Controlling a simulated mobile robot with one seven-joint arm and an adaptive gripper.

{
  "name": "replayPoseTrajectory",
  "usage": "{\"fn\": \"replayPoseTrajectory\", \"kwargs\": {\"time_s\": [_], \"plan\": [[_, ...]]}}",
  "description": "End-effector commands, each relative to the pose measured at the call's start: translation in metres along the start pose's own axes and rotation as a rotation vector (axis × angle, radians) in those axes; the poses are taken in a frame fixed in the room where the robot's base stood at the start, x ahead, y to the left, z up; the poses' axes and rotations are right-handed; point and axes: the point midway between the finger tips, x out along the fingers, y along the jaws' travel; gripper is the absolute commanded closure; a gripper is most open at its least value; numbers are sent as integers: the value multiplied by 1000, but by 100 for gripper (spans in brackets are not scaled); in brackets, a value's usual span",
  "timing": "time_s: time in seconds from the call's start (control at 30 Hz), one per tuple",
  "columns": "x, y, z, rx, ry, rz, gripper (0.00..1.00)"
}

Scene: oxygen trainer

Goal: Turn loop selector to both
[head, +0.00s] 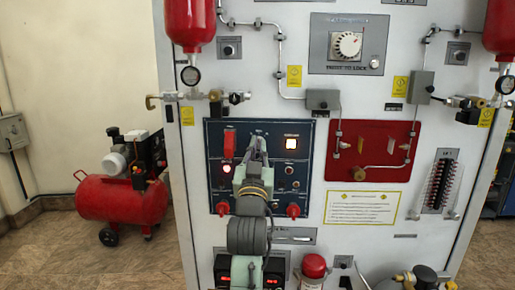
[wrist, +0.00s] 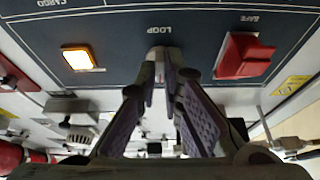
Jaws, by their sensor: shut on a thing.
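The loop selector (wrist: 160,54) is a small grey knob below the upside-down LOOP label in the wrist view. My gripper (wrist: 160,78) is shut on it, with one fingertip on each side. The fingertips cover most of the knob, so I cannot tell which position it points to. In the head view, my gripper (head: 256,144) is at the upper middle of the dark blue panel (head: 215,178), and my arm hides the selector and its markings.
A red guarded switch (wrist: 243,55) marked SAFE and a lit amber lamp (wrist: 80,58) flank the selector. In the head view, two red knobs (head: 293,210) sit lower on the panel. A red plate with pipes (head: 370,150) is to the right. A red compressor (head: 122,200) stands left.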

Motion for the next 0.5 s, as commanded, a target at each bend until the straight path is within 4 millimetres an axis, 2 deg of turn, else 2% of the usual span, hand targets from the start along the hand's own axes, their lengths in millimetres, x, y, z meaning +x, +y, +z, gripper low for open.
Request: {"fn": "replayPoseTrajectory", "kwargs": {"time_s": [0.5], "plan": [[0,0,1,-36,-2,-14,100]]}}
